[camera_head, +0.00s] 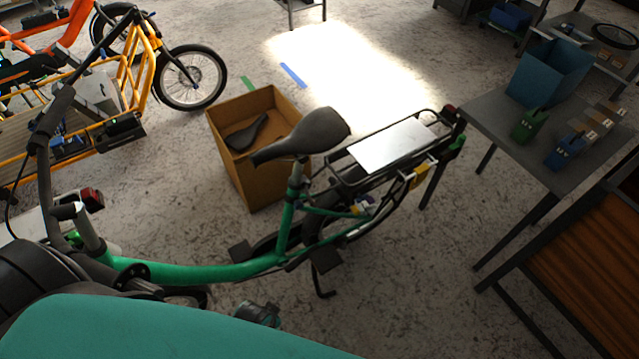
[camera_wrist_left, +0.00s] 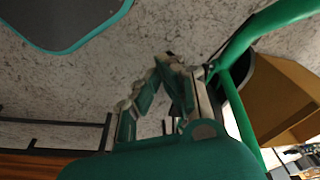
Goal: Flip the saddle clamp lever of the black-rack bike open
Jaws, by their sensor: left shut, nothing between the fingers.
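The green bike (camera_head: 200,272) with a black rear rack (camera_head: 349,178) stands in the middle of the head view. Its black saddle (camera_head: 312,132) sits on a seat post (camera_head: 297,172) above the green seat tube (camera_head: 285,230). The saddle clamp (camera_head: 291,196) is small at the top of that tube; I cannot make out its lever or its position. My left gripper (camera_head: 262,314) is low in the head view, below and apart from the clamp. In the left wrist view its fingers (camera_wrist_left: 168,66) are shut and empty, beside the green frame tubes (camera_wrist_left: 236,62). My right gripper is not in view.
A cardboard box (camera_head: 238,180) holding another saddle (camera_head: 246,132) stands behind the bike. A grey table (camera_head: 490,115) with a blue bin (camera_head: 550,72) is at the right, with a wood-topped bench (camera_head: 590,255) nearer. An orange cargo bike (camera_head: 150,60) stands at the far left.

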